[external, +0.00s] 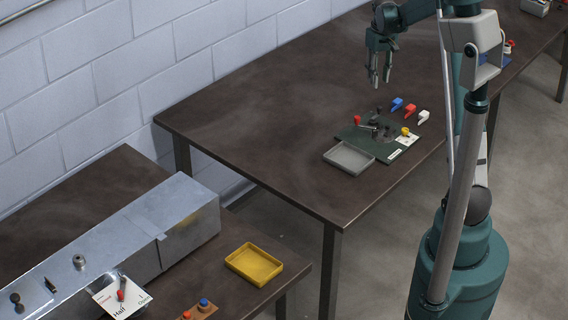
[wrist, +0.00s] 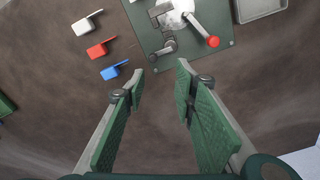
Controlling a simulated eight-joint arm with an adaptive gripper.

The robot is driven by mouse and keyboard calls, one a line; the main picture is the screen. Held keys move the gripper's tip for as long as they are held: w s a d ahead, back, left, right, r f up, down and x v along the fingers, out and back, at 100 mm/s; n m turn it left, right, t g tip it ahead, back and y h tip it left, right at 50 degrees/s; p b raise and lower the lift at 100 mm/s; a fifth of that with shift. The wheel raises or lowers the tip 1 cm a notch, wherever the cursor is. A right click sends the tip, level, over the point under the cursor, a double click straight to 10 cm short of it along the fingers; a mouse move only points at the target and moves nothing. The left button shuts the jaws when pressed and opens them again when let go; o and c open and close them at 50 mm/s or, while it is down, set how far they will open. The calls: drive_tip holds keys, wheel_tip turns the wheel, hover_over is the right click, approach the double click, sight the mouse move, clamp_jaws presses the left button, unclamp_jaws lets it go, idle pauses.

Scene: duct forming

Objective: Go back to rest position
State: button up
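My gripper (external: 380,80) hangs above the far part of the dark table (external: 250,130), fingers pointing down. In the wrist view my gripper (wrist: 160,78) has its two green fingers spread apart with nothing between them. It is open and clear of the objects. A dark green board (external: 375,140) with a lever that has a red knob (external: 357,120) lies on the table below. The board also shows at the top of the wrist view (wrist: 215,55).
Blue (external: 397,104), red (external: 410,109) and white (external: 424,116) handled pieces lie beside the board. A grey tray (external: 349,158) sits at its near side. A second table carries a metal duct (external: 160,235) and a yellow tray (external: 254,264). The big table's left part is clear.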

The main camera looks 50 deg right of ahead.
drive_tip(key=s+a+r+n+t+b, duration=0.1)
drive_tip(key=s+a+r, duration=0.1)
drive_tip(key=a+r, duration=0.5)
drive_tip(key=s+a+r+t+h, duration=0.1)
drive_tip(key=s+a+r, duration=0.1)
drive_tip(key=a, duration=1)
drive_tip(key=s+a+r+n+t+b, duration=0.1)
drive_tip(key=s+a+r, duration=0.1)
drive_tip(key=a+r, duration=0.5)
drive_tip(key=s+a+f+n+t, duration=0.1)
drive_tip(key=s+a+f+t, duration=0.1)
drive_tip(key=s+a, duration=0.7)
drive_tip(key=s+a+f+n+t+y+b, duration=0.1)
drive_tip(key=s+a+f+t, duration=0.1)
drive_tip(key=s+a, duration=0.8)
drive_tip(key=a+f, duration=0.1)
drive_tip(key=a, duration=0.3)
drive_tip(key=shift+a+n+b, duration=0.3)
drive_tip(key=shift+a, duration=0.1)
wheel_tip(320, 180, down, 16)
drive_tip(key=b, duration=1.6)
drive_tip(key=shift+o, duration=0.6)
drive_tip(key=shift+r, duration=0.15)
